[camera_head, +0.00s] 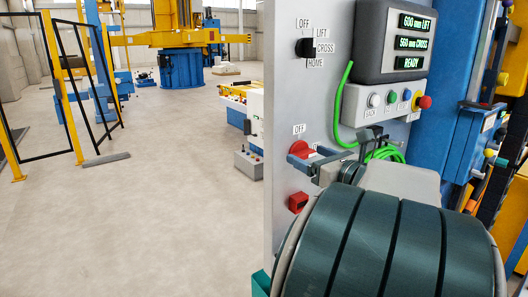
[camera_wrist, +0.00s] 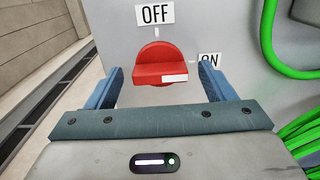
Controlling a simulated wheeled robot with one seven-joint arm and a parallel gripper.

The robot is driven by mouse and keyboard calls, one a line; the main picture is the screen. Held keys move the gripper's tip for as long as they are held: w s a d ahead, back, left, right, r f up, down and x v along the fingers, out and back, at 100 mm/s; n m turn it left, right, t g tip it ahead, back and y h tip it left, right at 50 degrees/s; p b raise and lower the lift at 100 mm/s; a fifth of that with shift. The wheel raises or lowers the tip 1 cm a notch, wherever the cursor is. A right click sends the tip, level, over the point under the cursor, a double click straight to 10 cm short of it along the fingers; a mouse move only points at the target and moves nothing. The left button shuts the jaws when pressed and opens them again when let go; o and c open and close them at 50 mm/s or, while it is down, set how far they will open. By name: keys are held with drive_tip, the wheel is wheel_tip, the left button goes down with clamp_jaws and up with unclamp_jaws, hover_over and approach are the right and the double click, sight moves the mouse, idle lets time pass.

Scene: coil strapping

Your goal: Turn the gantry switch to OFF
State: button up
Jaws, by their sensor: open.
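A red rotary switch (camera_wrist: 160,62) is on the grey panel, with an OFF label (camera_wrist: 154,14) above it and an ON label (camera_wrist: 209,59) to its right. Its grip bar lies level, and the white mark on the bar is at the right, on the ON side. My gripper (camera_wrist: 161,72) is open, with one blue-grey finger on each side of the switch; no contact is visible. In the head view the red switch (camera_head: 299,148) is partly hidden by my gripper (camera_head: 320,163).
Above is a black selector (camera_head: 305,47) marked OFF, LIFT, CROSS and HOME. A display (camera_head: 405,40) reads 600 mm LIFT, 560 mm CROSS, READY. A button box (camera_head: 382,103) and a green cable (camera_head: 340,105) are to the right. A red block (camera_head: 298,201) is below. Open floor (camera_head: 170,200) is left.

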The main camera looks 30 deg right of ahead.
drive_tip(key=shift+w+a, duration=0.1)
drive_tip(key=shift+w, duration=0.35)
drive_tip(key=c, duration=1)
